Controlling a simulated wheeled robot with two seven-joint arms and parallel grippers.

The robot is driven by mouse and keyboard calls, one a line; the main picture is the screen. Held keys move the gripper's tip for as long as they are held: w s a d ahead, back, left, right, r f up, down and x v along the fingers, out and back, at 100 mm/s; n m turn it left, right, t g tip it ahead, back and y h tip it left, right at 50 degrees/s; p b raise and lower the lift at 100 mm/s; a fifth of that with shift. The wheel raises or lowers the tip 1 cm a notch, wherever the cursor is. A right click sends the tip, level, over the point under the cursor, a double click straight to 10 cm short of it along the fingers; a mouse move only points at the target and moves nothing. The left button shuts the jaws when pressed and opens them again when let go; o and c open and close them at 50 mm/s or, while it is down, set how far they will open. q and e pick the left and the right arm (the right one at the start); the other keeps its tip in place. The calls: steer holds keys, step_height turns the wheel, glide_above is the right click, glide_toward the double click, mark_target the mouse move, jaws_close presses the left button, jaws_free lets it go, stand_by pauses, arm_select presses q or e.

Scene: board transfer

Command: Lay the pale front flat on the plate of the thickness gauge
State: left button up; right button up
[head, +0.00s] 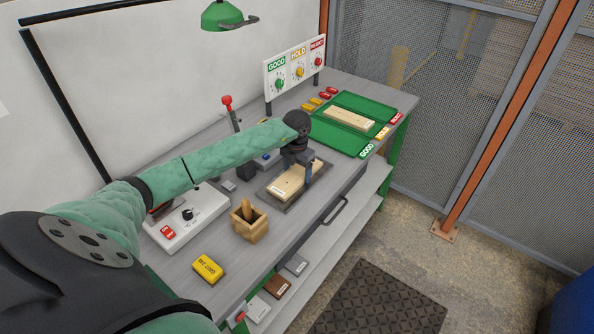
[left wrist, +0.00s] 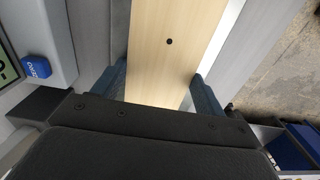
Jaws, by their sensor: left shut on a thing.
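The pale front (head: 287,183) is a light wooden board with a small label near its close end. In the left wrist view it (left wrist: 160,60) shows a dark round hole. My left gripper (head: 298,172) points down and is shut on the board, with a blue finger at each long edge. The board is over the dark grey plate (head: 291,206) of the thickness gauge and looks flat. I cannot tell whether it touches the plate. The gauge's box with a blue button (left wrist: 36,66) is beside it in the left wrist view. My right gripper is not in view.
A green tray (head: 374,100) holding another pale board is at the far right. A sign panel (head: 295,66) stands behind.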

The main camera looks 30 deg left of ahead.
arm_select(q)
steer(key=shift+f, duration=0.2)
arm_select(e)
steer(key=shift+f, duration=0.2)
arm_select(q)
steer(key=o, duration=1.2)
steer(key=shift+c, duration=0.2)
steer(key=shift+f, duration=0.1)
steer(key=shift+r+b, duration=0.6)
steer(key=shift+b, duration=0.15)
step_height(320, 180, up, 6)
steer(key=shift+a+f+b, duration=0.1)
steer(key=shift+f+b, duration=0.15)
steer(key=shift+b, duration=0.75)
steer(key=shift+r, duration=0.8)
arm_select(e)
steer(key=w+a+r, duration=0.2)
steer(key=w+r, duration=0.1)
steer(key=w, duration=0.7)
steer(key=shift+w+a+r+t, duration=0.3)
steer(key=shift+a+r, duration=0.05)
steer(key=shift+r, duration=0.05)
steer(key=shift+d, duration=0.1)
